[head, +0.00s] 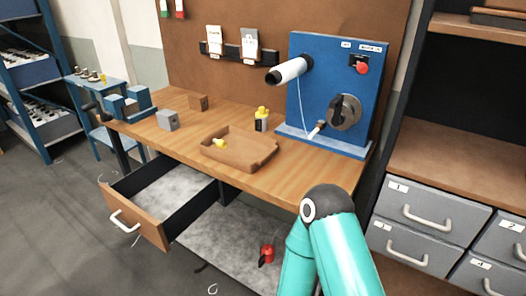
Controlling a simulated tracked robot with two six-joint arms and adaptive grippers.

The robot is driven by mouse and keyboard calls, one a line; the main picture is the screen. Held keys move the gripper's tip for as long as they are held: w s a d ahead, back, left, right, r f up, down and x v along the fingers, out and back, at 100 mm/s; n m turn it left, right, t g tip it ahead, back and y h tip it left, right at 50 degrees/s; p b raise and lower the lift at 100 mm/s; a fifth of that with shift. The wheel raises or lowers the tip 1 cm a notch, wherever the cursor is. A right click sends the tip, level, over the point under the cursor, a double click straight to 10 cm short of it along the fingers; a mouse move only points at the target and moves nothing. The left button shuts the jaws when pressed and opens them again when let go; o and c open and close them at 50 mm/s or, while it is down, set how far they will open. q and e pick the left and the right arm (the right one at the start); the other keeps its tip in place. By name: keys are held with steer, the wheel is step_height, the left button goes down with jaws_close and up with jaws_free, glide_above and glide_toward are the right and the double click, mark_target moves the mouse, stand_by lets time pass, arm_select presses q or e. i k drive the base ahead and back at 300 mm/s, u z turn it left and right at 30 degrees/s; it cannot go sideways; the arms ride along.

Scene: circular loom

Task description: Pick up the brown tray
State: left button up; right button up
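The brown tray (262,150) lies flat on the wooden workbench, near the front edge in the middle of the head view. A small yellow piece (220,143) is in it at the left end. A teal arm link of mine comes in from the bottom right, in front of the bench and apart from the tray. Neither my left nor my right gripper shows in this view.
On the workbench (180,138) stand a grey block (167,120), a brown block (198,102), a blue vise (128,103), a yellow-topped bottle (261,120) and a blue machine panel (318,80). An open drawer (140,215) juts out below. Grey drawers (415,225) stand at right.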

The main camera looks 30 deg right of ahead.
mark_target(245, 151)
steer(key=z, duration=0.1)
steer(key=i, duration=0.85)
